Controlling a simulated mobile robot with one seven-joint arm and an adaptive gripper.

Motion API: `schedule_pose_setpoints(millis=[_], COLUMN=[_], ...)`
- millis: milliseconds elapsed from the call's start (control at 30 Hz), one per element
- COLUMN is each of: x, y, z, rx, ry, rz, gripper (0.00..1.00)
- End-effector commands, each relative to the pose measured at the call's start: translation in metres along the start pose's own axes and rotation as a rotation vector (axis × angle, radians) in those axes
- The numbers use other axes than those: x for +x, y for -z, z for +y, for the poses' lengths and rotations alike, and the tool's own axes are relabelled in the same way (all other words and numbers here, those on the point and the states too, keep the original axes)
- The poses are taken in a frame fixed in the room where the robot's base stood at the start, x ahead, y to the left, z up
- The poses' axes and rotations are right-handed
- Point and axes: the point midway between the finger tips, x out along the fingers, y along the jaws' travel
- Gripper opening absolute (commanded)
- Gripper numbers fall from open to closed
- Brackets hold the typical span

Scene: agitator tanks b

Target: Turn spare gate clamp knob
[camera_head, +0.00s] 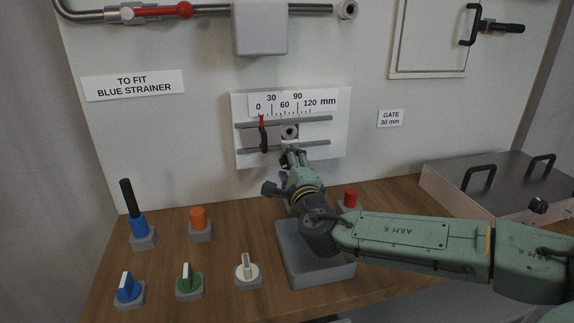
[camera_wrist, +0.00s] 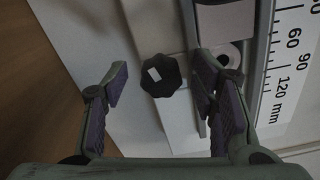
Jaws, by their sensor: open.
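The clamp knob (camera_wrist: 161,75) is black and lobed with a white mark on its face. In the wrist view it sits between the two spread fingers of my gripper (camera_wrist: 164,84), with visible gaps on both sides. My gripper is open and empty. In the head view my gripper (camera_head: 289,152) reaches the lower edge of the white scale plate (camera_head: 338,132) and hides the knob. On the plate, a black handle (camera_head: 263,138) with a red pointer (camera_head: 262,119) stands near 0 on the mm scale. A ringed round port (camera_head: 290,131) is right of it.
Two grey rails (camera_head: 310,119) cross the plate. Below stand blue (camera_head: 125,287), green (camera_head: 186,277) and white (camera_head: 246,265) knobs, an orange button (camera_head: 198,219) and a red one (camera_head: 351,196). A lidded box (camera_head: 470,195) is at right.

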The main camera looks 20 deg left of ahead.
Motion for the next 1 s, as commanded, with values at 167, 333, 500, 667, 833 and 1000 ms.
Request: schedule_pose_setpoints(millis=[167,333,500,667,833,1000], x=[0.0002,0.0,0.0001,0.0001,0.0002,0.0002], y=[0.001,0.0008,-0.0003,-0.0005,-0.001,-0.001], z=[0.0011,0.001,-0.0003,0.0005,-0.0001,-0.0005], rx=[0.226,0.678,0.949,1.111,1.319,1.33], ry=[0.001,0.002,0.001,0.0,0.001,0.0], rz=[0.001,0.001,0.0,0.0,0.0,0.001], gripper=[0.53,0.53,0.53,0.53,0.53,0.53])
